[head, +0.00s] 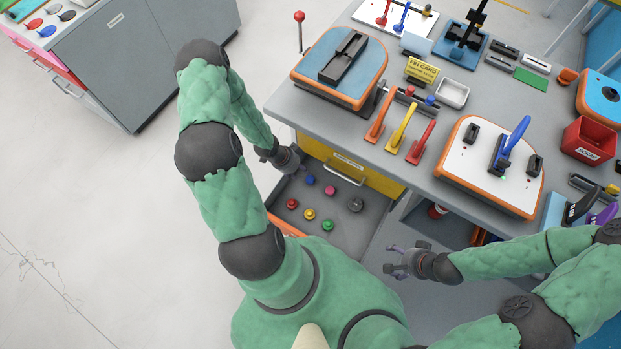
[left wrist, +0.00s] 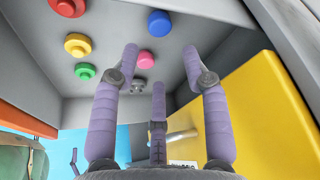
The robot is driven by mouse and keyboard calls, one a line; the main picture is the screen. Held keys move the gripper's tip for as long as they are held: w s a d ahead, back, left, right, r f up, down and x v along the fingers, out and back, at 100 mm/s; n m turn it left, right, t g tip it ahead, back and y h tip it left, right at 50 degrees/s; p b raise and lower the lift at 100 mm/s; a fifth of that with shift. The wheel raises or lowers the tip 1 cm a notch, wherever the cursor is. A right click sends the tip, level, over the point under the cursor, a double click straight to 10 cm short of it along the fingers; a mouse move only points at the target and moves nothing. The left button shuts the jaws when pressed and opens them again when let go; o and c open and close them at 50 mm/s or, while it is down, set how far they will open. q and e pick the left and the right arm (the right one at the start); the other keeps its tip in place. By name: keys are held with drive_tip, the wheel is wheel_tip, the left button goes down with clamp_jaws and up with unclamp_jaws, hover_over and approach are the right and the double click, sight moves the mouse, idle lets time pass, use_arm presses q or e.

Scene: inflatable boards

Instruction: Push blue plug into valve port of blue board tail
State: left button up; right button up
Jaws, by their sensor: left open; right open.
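The blue plug (head: 310,180) lies in the open drawer, near my left gripper (head: 292,160). It also shows in the left wrist view (left wrist: 160,23), beyond the spread, empty fingers (left wrist: 160,66) and apart from them. My left gripper is open at the drawer's left side. My right gripper (head: 396,263) is open and empty, right of the drawer. A blue board tail (head: 602,92) with orange edge and a dark round fitting, possibly the valve port, is cut off at the right edge. Another blue-topped board tail (head: 372,76) carries a dark fin box.
The drawer (head: 345,238) also holds red, yellow, green, pink and grey plugs. Its yellow front (head: 385,183) stands below the grey bench top. A white-topped board (head: 475,185) with a blue fin, several coloured levers (head: 402,127) and a red bin (head: 588,141) occupy the bench.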

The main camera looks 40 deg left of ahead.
sight(310, 179)
use_arm(q)
drive_tip(key=b+x, duration=0.1)
drive_tip(key=x, duration=0.3)
drive_tip(key=shift+s+a+f+b, duration=0.1)
drive_tip(key=shift+s+a+b, duration=0.05)
drive_tip(key=shift+b, duration=0.15)
drive_tip(key=shift+w+b+x, duration=0.2)
drive_tip(key=shift+b+x, duration=1.15)
drive_tip(key=shift+x, duration=1.75)
drive_tip(key=c, duration=0.6)
